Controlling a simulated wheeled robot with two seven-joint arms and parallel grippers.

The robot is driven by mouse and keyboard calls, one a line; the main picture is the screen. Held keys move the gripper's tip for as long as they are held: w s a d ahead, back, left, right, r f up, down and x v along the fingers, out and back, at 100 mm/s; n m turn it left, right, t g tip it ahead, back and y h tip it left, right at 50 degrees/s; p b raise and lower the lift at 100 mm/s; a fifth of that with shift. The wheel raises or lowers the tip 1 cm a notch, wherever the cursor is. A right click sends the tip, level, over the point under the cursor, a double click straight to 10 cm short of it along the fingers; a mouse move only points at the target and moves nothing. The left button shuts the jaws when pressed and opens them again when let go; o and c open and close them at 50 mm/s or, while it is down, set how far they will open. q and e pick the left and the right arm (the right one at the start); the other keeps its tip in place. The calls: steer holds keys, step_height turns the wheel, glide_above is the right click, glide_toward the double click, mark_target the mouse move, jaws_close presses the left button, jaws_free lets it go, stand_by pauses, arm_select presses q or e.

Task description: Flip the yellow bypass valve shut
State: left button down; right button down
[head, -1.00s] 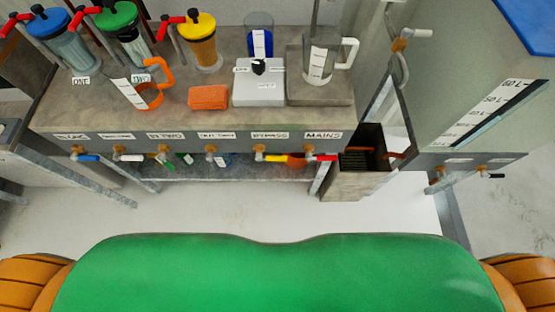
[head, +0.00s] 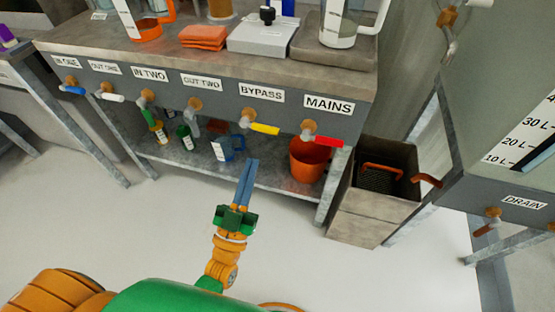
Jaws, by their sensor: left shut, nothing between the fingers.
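The yellow bypass valve handle (head: 264,128) is on the front panel below the BYPASS label (head: 261,92). It sticks out to the right from its brass fitting (head: 246,117), nearly level and tilted slightly down to the right. My left gripper (head: 252,164) is below the handle in the head view, its blue fingers together and pointing up toward it. The fingers hold nothing, and a gap shows between their tips and the handle. My right gripper is not in view.
A red mains handle (head: 328,142) sits close to the right of the yellow one. White (head: 113,97) and blue (head: 73,90) handles are further left. An orange bucket (head: 309,158) and bottles stand on the lower shelf. A sink box (head: 372,212) stands at the right.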

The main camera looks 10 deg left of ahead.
mark_target(265, 129)
arm_select(q)
steer(key=shift+w+a+r, duration=0.1)
steer(key=shift+a+r, duration=0.05)
steer(key=shift+a, duration=0.05)
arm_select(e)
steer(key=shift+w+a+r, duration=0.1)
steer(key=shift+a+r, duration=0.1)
